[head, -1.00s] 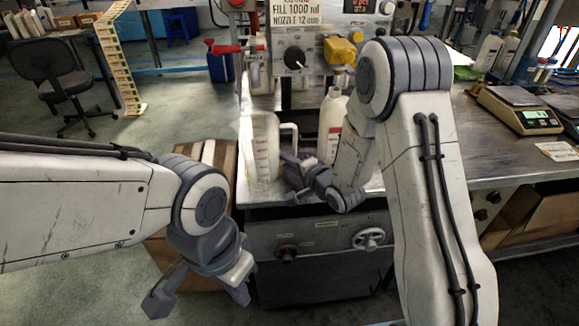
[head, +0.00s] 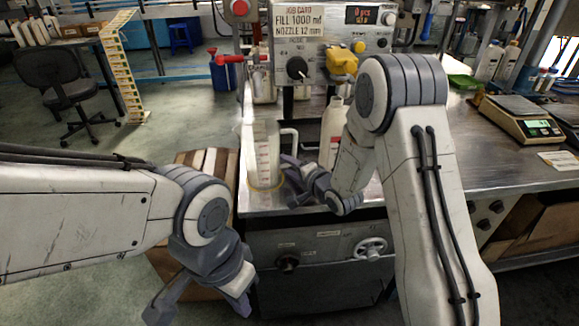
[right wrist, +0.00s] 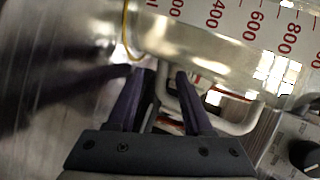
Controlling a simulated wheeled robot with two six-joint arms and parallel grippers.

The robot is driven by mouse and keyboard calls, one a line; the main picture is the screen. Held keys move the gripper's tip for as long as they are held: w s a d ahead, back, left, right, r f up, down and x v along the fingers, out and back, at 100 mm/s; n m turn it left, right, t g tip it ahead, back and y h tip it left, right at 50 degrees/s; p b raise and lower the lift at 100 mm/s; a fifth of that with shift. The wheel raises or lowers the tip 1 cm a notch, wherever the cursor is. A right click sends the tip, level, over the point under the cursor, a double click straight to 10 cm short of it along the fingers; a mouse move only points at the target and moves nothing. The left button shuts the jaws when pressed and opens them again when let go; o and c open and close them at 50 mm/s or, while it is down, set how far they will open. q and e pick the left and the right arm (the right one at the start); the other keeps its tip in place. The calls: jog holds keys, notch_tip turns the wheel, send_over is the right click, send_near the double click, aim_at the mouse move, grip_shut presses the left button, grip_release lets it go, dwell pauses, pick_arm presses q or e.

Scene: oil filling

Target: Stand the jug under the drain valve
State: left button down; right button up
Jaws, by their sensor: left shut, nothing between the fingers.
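The clear jug (head: 264,150) with a red scale stands upright on the metal bench, its base at a yellow ring (head: 256,187). My right gripper (head: 292,182) is low beside the jug's handle side. In the right wrist view its fingers (right wrist: 158,82) are apart, with the jug (right wrist: 215,35) and its pale handle (right wrist: 215,125) just beyond. My left gripper (head: 203,303) is shut and empty, low in front of the bench.
A white bottle (head: 332,130) stands right of the jug, partly behind my right arm. The control panel (head: 318,45) with a yellow part (head: 343,62) rises behind. A scale (head: 522,120) is on the bench at right.

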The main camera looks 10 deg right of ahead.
jog(key=v, duration=1)
jog(key=shift+s+d+r, duration=0.1)
jog(key=shift+s, duration=0.15)
jog(key=s+a+r+n+g+h+p, duration=0.2)
jog(key=s+r+n+g+p, duration=0.1)
jog(key=s, duration=0.7)
jog(key=s+a+r+n+g+h+p, duration=0.1)
jog(key=s+a+r+n+g+p, duration=0.1)
jog(key=s+r+n+g+p, duration=0.2)
jog(key=s+a+r+n+g+h+p, duration=0.2)
jog(key=s+r+n+g+p, duration=0.2)
jog(key=s+n, duration=0.7)
jog(key=s+r+g, duration=0.2)
jog(key=s+r, duration=0.2)
jog(key=s, duration=0.1)
jog(key=shift+s+a+h, duration=0.25)
jog(key=shift+a+h, duration=0.05)
jog(key=shift+a, duration=0.05)
